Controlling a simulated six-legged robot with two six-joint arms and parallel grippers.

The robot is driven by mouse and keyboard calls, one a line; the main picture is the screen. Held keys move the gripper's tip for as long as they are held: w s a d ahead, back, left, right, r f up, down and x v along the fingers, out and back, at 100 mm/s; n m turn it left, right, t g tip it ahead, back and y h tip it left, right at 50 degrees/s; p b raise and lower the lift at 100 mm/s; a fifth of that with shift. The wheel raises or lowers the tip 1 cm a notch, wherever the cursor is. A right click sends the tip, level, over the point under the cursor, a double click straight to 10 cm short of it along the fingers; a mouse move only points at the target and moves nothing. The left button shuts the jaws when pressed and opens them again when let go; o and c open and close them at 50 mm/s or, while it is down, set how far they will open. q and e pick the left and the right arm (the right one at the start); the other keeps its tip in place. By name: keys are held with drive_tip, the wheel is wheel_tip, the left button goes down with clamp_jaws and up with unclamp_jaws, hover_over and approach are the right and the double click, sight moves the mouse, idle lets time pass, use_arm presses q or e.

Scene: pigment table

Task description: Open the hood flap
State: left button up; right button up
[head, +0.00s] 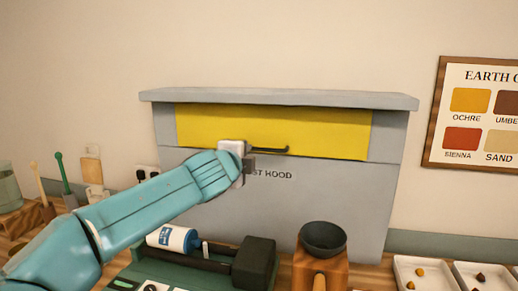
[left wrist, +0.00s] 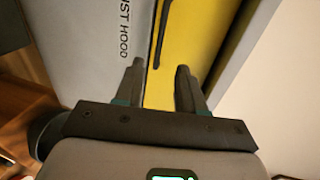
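The dust hood (head: 330,200) is a grey box with a flat top against the wall. Its yellow flap (head: 310,128) is closed across the upper front. A dark bar handle (head: 270,150) sits along the flap's lower edge. My left gripper (head: 250,165) is in front of the hood, near the handle's left end, partly covering the lettering. In the left wrist view the two fingers (left wrist: 160,85) are apart, with the yellow flap (left wrist: 185,30) and the end of the handle (left wrist: 158,45) showing between and beyond them. My right gripper is not in view.
Below the hood are a green machine (head: 190,271) with a white and blue bottle (head: 172,238), and a dark bowl (head: 323,238) on a wooden block. White trays (head: 425,262) with pigment lumps stand at right. Brushes (head: 64,178) and a glass jar (head: 8,188) are at left.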

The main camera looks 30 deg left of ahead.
use_arm(q)
drive_tip(key=p, duration=0.3)
approach(256, 150)
drive_tip(key=p+x, duration=0.1)
drive_tip(key=x, duration=0.1)
drive_tip(key=p+x, duration=0.1)
drive_tip(key=x, duration=0.1)
drive_tip(key=p+x, duration=0.1)
drive_tip(key=x, duration=0.1)
drive_tip(key=shift+w+d+r, duration=0.2)
drive_tip(key=shift+r, duration=0.1)
drive_tip(key=shift+w+a+f+p, duration=0.25)
drive_tip(key=shift+w+a+p, duration=0.5)
drive_tip(key=shift+p, duration=0.2)
drive_tip(key=shift+w+d+f, duration=0.3)
drive_tip(key=shift+w+f, duration=0.05)
drive_tip(key=shift+w, duration=0.3)
drive_tip(key=shift+s+a, duration=0.1)
drive_tip(key=shift+s, duration=0.05)
drive_tip(key=shift+s+a+r, duration=0.1)
drive_tip(key=shift+s+r, duration=0.05)
drive_tip(key=c, duration=0.4)
clamp_jaws()
